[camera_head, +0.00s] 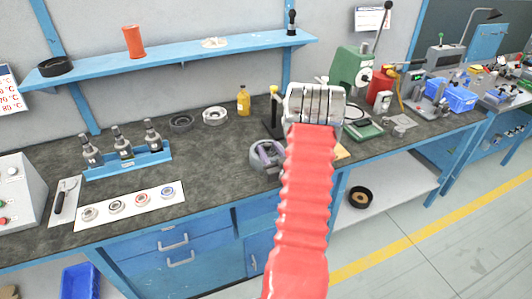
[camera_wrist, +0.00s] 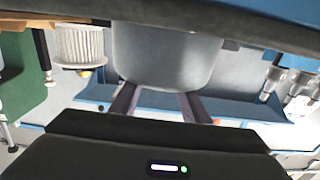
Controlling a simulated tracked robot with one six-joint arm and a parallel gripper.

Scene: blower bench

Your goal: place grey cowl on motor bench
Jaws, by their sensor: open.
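The grey cowl (camera_wrist: 165,55) is a smooth, rounded grey body in the upper middle of the wrist view, which appears upside down. In the head view a grey rounded piece with purplish parts (camera_head: 257,155), apparently the cowl, is on the dark bench top (camera_head: 215,165), just left of my red arm. My gripper (camera_wrist: 158,94) is open, its two purplish fingers spread and pointing at the cowl's near edge. I cannot tell whether they touch it. In the head view my arm and silver wrist hide part of this area.
A white pleated filter (camera_wrist: 78,45) is beside the cowl in the wrist view. A green machine (camera_head: 352,67) is at right.

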